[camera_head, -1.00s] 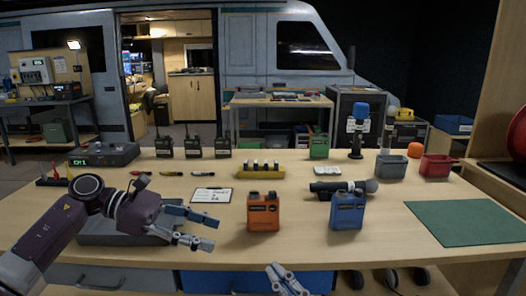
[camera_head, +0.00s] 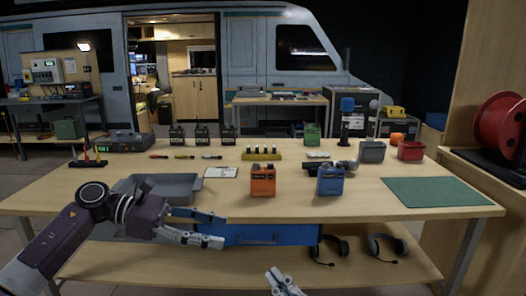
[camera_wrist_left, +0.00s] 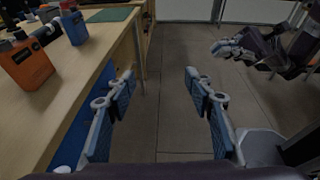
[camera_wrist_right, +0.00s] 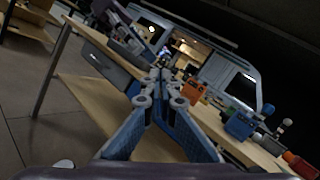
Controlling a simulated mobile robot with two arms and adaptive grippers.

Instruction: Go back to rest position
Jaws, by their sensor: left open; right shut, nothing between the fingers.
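My left gripper (camera_head: 208,228) is open and empty, in front of the workbench's front edge in the head view. Its two parted fingers also show in the left wrist view (camera_wrist_left: 160,82), with bare floor between them. My right gripper (camera_head: 284,282) is low at the bottom of the head view, in front of the bench. Its fingers are closed together with nothing between them in the right wrist view (camera_wrist_right: 160,80). Neither gripper touches anything on the bench.
The workbench (camera_head: 430,207) carries an orange box (camera_head: 262,180), a blue box (camera_head: 330,180), a grey tray (camera_head: 185,187) and a green mat (camera_head: 435,191). Headsets (camera_head: 385,248) lie on the lower shelf. The floor (camera_wrist_left: 170,125) beside the bench is clear.

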